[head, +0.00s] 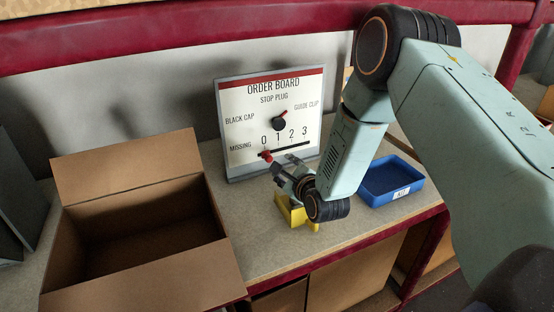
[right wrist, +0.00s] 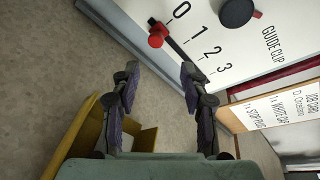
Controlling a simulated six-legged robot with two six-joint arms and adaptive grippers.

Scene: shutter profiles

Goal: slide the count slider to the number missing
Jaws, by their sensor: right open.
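The order board (head: 236,104) stands upright at the back of the bench. Its count slider has a red knob (head: 266,156) at the left end of a dark slot, under the 0; the numbers 0 to 3 are printed above the slot. The red knob also shows in the right wrist view (right wrist: 156,38). Above the numbers, a black dial (head: 278,123) has its red pointer towards "GUIDE CLIP". My right gripper (right wrist: 160,73) is open and empty, in front of the board, with the knob beyond its fingertips and apart from them. My left gripper is not in view.
A yellow bin (head: 299,221) lies under my right gripper. A blue tray (head: 375,200) marked KIT is to the right, and an open cardboard box (head: 195,270) to the left. A job card (right wrist: 278,108) shows beside the board, its text partly cut off.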

